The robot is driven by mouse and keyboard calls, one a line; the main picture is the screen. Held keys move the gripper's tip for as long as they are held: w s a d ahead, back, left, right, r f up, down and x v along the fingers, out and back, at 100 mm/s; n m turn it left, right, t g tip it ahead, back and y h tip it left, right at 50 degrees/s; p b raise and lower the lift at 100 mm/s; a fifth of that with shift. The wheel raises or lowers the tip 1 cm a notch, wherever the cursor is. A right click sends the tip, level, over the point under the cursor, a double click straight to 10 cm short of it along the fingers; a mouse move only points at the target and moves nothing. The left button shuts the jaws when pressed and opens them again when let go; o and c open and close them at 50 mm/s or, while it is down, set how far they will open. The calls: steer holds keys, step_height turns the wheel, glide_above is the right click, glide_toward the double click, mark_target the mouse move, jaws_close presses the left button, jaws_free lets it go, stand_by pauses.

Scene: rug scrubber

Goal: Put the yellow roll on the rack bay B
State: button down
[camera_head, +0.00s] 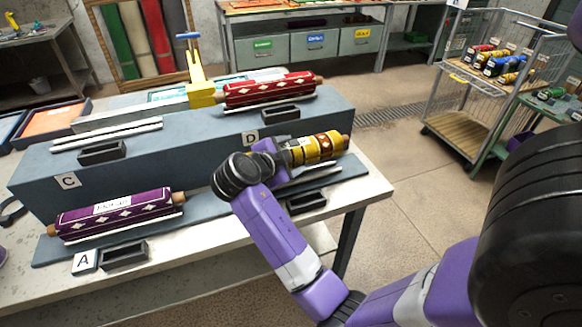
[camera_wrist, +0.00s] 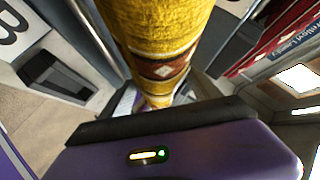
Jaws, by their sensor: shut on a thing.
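The yellow roll (camera_head: 318,149), with a dark red diamond band, is in my gripper (camera_head: 284,153) at the right end of the rack's lower front level. In the wrist view the yellow roll (camera_wrist: 165,30) runs up from the dark jaw pad. The bay there has pale rails (camera_head: 312,178) under the roll. A plate with the letter B (camera_wrist: 10,30) shows at the wrist view's upper left; in the head view my arm hides it. I cannot tell whether the roll touches the rails.
A purple roll (camera_head: 115,213) lies in bay A, front left. A red roll (camera_head: 270,90) lies on the upper level in bay D. Bay C (camera_head: 105,132) holds no roll. A wire cart (camera_head: 480,80) stands at right.

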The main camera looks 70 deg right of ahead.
steer(key=shift+f, duration=2.45)
steer(key=shift+c, duration=0.6)
jaws_free()
steer(key=shift+a, duration=0.1)
steer(key=b+v, duration=0.2)
steer(key=v, duration=0.9)
steer(key=shift+a+r, duration=0.15)
steer(key=shift+a, duration=0.25)
steer(key=shift+w, duration=0.1)
